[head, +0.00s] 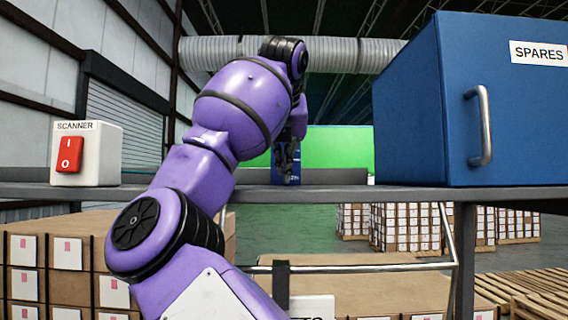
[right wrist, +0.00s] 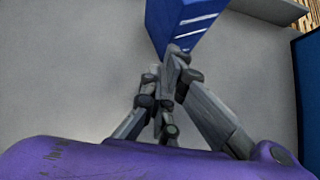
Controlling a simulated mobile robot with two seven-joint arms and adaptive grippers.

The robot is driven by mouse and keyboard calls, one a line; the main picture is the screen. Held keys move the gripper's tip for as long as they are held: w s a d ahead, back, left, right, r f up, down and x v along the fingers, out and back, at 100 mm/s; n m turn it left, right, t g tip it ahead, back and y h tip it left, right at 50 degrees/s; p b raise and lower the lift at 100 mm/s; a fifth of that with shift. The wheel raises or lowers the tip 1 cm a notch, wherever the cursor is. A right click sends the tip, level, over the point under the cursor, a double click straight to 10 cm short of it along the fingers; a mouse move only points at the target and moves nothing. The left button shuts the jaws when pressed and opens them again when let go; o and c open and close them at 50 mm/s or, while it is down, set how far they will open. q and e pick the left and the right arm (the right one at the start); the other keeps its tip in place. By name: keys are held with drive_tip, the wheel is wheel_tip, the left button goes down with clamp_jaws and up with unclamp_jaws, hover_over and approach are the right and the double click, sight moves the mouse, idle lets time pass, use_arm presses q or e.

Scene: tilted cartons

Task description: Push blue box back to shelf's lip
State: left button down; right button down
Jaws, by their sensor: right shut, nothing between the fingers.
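The blue box (head: 278,177) stands on the grey shelf (head: 340,178), partly hidden behind my right gripper (head: 288,177). In the right wrist view the blue box (right wrist: 178,22) shows white stripes and lies just beyond the fingertips. My right gripper (right wrist: 177,55) is shut and empty, with its tips at the near side of the box. I cannot tell whether they touch it. A pale raised strip (right wrist: 268,8), seemingly the shelf's lip, runs along the far edge to the right of the box. My left gripper is not in view.
A large blue cabinet marked SPARES (head: 420,110) stands on the shelf at the right. A white scanner box (head: 100,155) with a red switch stands at the left. Shelf surface is bare between the blue box and the cabinet. Stacked cartons (head: 60,270) are below.

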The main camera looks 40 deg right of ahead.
sight(276, 179)
drive_tip(key=w+d, duration=0.4)
drive_tip(key=w, duration=0.1)
drive_tip(key=shift+d, duration=0.15)
idle(0.4)
